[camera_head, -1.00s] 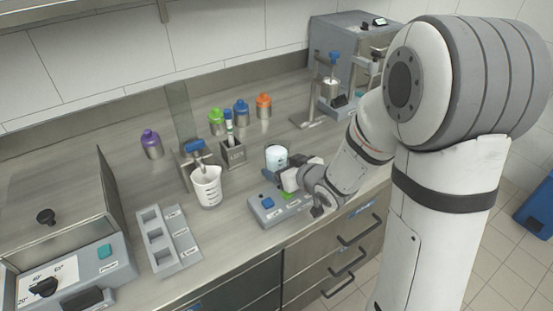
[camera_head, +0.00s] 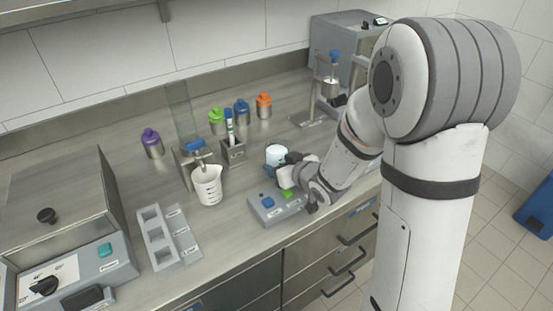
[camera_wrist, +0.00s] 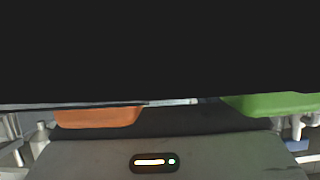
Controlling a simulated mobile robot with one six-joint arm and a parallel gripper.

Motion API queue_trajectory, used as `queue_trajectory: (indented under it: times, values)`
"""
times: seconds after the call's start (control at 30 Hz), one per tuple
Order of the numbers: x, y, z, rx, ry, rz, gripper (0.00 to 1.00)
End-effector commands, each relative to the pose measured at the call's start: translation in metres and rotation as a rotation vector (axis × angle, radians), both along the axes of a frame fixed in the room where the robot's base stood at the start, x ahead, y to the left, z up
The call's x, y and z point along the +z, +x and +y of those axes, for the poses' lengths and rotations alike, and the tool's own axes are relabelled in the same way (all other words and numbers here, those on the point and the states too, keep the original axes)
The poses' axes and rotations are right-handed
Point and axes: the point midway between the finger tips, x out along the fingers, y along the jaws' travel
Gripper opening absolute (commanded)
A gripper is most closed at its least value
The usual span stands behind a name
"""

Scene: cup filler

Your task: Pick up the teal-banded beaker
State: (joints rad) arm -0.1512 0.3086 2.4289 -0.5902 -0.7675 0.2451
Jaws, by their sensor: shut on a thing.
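The beaker (camera_head: 275,153), white with a bluish tint, is behind the grey button box in the head view. Its lower part is hidden by my gripper, and I cannot make out its band clearly or tell whether it touches the counter. My gripper (camera_head: 286,168) is at the beaker's near right side, shut on it. In the wrist view, my gripper (camera_wrist: 185,118) shows an orange pad at left and a green pad at right. A black area fills the top there, and I cannot make out the beaker.
The button box (camera_head: 272,211) is close in front of my gripper. A white graduated beaker (camera_head: 208,188) stands under a spout at left. A tube rack (camera_head: 234,153) and several colour-capped bottles are behind. A slotted grey holder (camera_head: 163,252) is at the front left.

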Motion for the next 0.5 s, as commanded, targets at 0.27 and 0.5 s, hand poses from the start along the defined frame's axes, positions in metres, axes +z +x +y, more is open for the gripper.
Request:
queue_trajectory:
  times: [0.27, 0.5]
  values:
    - [0.001, 0.000, 0.000, 0.000, 0.001, -0.001, 0.28]
    - [0.021, 0.001, 0.000, 0.000, 0.001, -0.005, 0.28]
